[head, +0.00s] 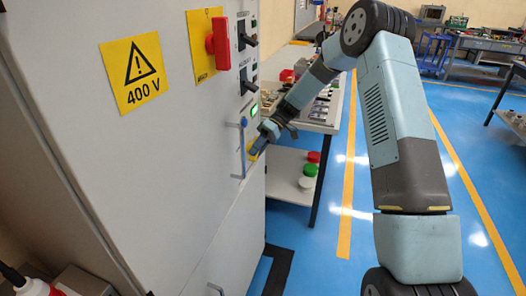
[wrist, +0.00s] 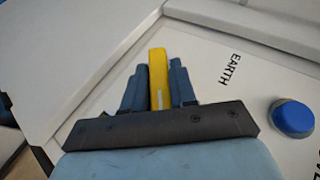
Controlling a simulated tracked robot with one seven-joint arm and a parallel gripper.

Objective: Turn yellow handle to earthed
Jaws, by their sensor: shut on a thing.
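The yellow handle (wrist: 158,76) sits between the two dark blue-grey fingers of my gripper (wrist: 158,88) in the wrist view. My gripper is shut on it, and the fingers hide part of its sides. Its printed label "EARTH" (wrist: 229,68) stands on the white panel to the right of the handle. In the head view, my gripper (head: 261,143) is at the right edge of the grey cabinet front, with a little of the yellow handle (head: 254,151) showing beside it. I cannot tell the handle's exact setting.
A blue round knob (wrist: 293,117) is to the right in the wrist view. Above, the cabinet (head: 150,180) carries a red handle (head: 217,43), black switches (head: 247,87) and a 400 V sign (head: 134,72). A workbench (head: 322,115) stands behind my arm.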

